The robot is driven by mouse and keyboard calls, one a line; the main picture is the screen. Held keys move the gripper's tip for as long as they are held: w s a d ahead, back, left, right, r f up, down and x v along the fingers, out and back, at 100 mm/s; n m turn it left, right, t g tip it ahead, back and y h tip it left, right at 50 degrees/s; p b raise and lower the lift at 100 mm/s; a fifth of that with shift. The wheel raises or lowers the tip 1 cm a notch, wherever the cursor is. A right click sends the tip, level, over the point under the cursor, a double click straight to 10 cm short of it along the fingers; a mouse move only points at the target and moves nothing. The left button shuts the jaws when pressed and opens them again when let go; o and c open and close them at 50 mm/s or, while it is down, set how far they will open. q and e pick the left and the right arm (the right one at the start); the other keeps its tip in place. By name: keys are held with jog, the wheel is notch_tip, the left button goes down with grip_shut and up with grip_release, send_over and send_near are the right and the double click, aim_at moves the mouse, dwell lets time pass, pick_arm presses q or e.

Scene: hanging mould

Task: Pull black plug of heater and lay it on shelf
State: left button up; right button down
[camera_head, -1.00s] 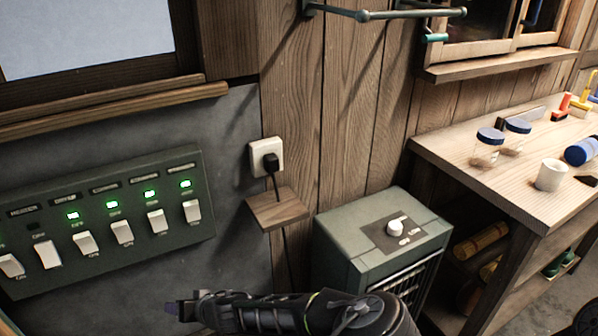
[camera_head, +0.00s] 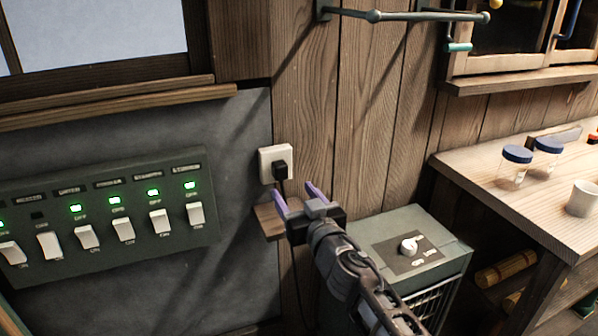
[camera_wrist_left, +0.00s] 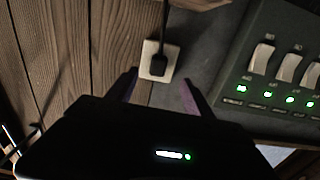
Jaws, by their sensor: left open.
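The black plug (camera_head: 281,169) sits in the white wall socket (camera_head: 266,160), with its cord hanging down. My left gripper (camera_head: 296,192) is open and empty just below the plug in the head view, its purple-lined fingers apart and pointing toward the wall. In the left wrist view the plug (camera_wrist_left: 158,63) and socket (camera_wrist_left: 147,72) lie beyond the gap between the fingertips (camera_wrist_left: 158,78). The small wooden shelf (camera_head: 265,221) is below the socket, partly hidden by my gripper. The grey-green heater (camera_head: 434,253) stands to the right behind my arm. My right gripper is not in view.
A green switch panel (camera_head: 120,250) with several lit switches is on the wall at the left. A workbench (camera_head: 480,170) with jars and a white cup (camera_head: 583,198) is at the right. A green rail (camera_head: 410,16) sticks out from the wall above.

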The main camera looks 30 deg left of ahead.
aim_at(282, 174)
pick_arm(q)
jog(key=shift+w+d+r, duration=0.1)
jog(key=shift+d+r, duration=0.1)
jog(key=shift+a, duration=0.1)
jog(key=x, duration=0.4)
jog(key=b+x, duration=0.1)
jog(key=x, duration=0.3)
jog(key=shift+f, duration=0.25)
jog(key=shift+w+a+r, duration=0.15)
jog(key=shift+w+a, duration=0.15)
jog(key=shift+a, duration=0.1)
jog(key=shift+b, duration=0.65)
dwell(0.9)
grip_shut()
dwell(0.7)
